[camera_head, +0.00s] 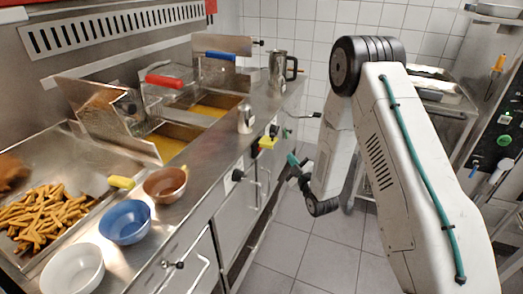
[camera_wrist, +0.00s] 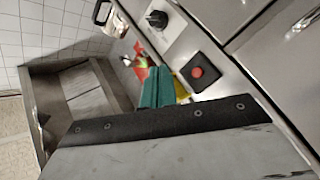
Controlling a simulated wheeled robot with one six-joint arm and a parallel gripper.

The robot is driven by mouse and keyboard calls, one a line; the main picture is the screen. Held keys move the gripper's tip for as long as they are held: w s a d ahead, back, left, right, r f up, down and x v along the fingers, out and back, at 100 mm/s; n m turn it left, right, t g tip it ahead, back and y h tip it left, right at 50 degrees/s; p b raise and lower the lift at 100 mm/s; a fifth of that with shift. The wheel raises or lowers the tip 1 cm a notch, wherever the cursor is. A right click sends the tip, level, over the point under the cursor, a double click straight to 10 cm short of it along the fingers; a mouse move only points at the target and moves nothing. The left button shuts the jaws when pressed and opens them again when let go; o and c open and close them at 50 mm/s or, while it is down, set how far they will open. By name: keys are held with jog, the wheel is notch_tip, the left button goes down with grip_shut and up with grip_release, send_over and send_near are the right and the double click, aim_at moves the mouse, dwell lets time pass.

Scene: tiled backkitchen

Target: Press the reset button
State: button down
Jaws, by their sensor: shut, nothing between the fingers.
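A round red button (camera_wrist: 197,72) on a dark square plate sits on the steel front in the wrist view. I see no readable label on it, so I cannot tell if it is the reset button. My gripper (camera_wrist: 158,72) shows as teal fingers pressed together, just left of that plate in the picture. A yellow piece (camera_wrist: 183,90) shows partly behind the fingers. In the head view my gripper (camera_head: 293,160) is low in front of the fryer counter, near a yellow box (camera_head: 267,142) on its front. I cannot tell whether the fingers touch anything.
A black knob (camera_wrist: 157,18) on a pale plate is close by. The counter (camera_head: 205,160) holds fries, a blue bowl (camera_head: 125,222), a white bowl (camera_head: 72,270) and a brown bowl (camera_head: 165,184). Cabinet handles stick out below. The tiled floor (camera_head: 310,235) is clear. A green button (camera_head: 503,140) is at right.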

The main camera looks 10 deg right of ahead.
aim_at(260, 149)
jog(key=w+a, duration=0.5)
jog(key=a, duration=0.2)
dwell(0.5)
jog(key=shift+w+a, duration=0.1)
jog(key=shift+w, duration=0.05)
dwell(1.7)
jog(key=shift+w+a, duration=0.3)
jog(key=shift+w+a, duration=0.25)
jog(key=shift+a, duration=0.1)
dwell(0.8)
dwell(0.3)
jog(key=shift+s+d, duration=0.55)
jog(key=shift+d, duration=0.15)
